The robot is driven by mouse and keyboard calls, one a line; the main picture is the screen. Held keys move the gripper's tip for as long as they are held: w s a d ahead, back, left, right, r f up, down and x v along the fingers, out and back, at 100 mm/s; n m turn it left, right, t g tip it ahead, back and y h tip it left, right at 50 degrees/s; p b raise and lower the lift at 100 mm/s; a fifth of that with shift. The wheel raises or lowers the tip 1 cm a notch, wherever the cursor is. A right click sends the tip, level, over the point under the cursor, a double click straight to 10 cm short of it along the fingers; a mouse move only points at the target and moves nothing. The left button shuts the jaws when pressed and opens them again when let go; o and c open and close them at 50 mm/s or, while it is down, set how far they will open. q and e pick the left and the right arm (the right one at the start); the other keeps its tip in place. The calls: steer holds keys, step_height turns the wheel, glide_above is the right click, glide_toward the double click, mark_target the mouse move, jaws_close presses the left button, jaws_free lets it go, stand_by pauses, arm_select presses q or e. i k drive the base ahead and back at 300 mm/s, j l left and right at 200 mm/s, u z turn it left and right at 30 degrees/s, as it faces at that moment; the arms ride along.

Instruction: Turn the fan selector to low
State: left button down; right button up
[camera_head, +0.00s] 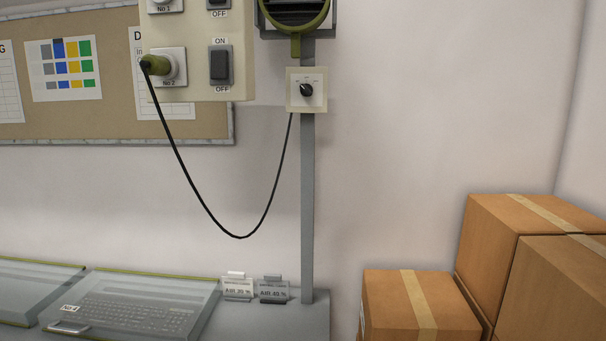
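The fan selector is a small black knob (306,90) on a pale square plate (306,105), fixed to a grey upright post (307,200). Small marks sit around the knob, too small to read. The knob's pointer appears tilted to the upper left, but which mark it meets is unclear. The fan (296,12) is above the plate, dark inside a green ring and cut off by the top edge. Neither of my grippers shows.
A black cable (237,236) hangs from a plug (160,66) in the No 2 socket to the selector plate. An ON/OFF switch (220,65) is beside the socket. Cardboard boxes (420,305) fill the lower right.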

mark_target(306, 90)
steer(key=z, duration=0.7)
steer(key=k+j+z, duration=0.15)
steer(key=z, duration=0.2)
steer(key=k+z, duration=0.2)
steer(key=z, duration=0.15)
steer(key=k+z, duration=0.2)
steer(key=z, duration=0.15)
steer(key=j, duration=0.05)
